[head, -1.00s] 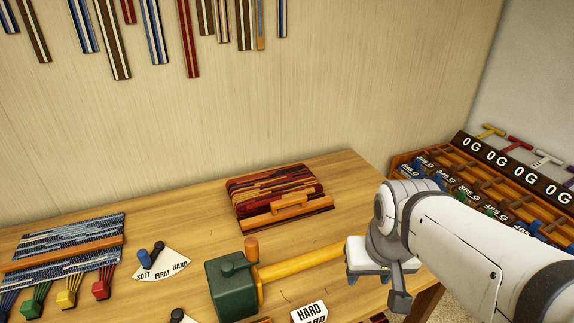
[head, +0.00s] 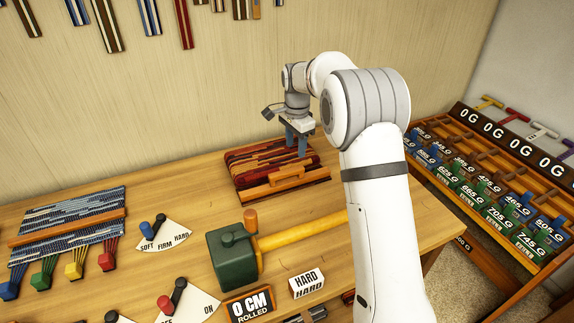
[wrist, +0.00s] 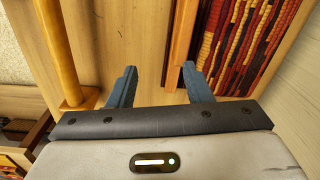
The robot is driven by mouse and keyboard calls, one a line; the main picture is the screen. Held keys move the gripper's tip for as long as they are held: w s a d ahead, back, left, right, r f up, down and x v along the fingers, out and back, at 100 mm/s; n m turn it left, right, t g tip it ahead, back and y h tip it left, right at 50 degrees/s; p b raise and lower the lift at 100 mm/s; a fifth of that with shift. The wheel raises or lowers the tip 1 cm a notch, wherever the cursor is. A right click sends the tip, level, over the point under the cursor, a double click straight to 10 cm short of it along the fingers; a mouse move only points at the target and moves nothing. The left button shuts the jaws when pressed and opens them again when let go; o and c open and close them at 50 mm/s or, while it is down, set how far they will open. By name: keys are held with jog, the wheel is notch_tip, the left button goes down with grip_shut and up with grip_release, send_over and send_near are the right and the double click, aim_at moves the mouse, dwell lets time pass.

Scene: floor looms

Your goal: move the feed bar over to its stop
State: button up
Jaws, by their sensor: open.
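My gripper (head: 296,147) is open and empty, its blue fingers pointing down near the red striped woven piece (head: 262,158) in the head view. In the wrist view, bare wood shows between the fingers (wrist: 160,88), and the right finger overlaps the edge of the woven piece (wrist: 245,45). An orange wooden bar with a raised handle (head: 284,180) lies along the front of the woven piece; I cannot tell if it is the feed bar. A yellow rod (head: 300,235) runs right from a green block (head: 232,260). No stop is clearly identifiable.
A blue woven piece (head: 70,215) with coloured weights lies left. Dials, including a SOFT FIRM HARD one (head: 166,238), a HARD sign (head: 307,284) and a 0 CM ROLLED sign (head: 250,305) stand nearby. A weight rack (head: 480,190) stands right. Bare table lies left of the red piece.

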jog(key=m, duration=0.2)
send_over(285, 170)
notch_tip(285, 170, down, 6)
jog(key=shift+s+r, duration=0.15)
jog(key=shift+r, duration=0.05)
notch_tip(285, 170, down, 8)
jog(key=shift+r+p, duration=0.1)
jog(key=shift+p, duration=0.6)
jog(key=shift+r, duration=0.15)
grip_shut()
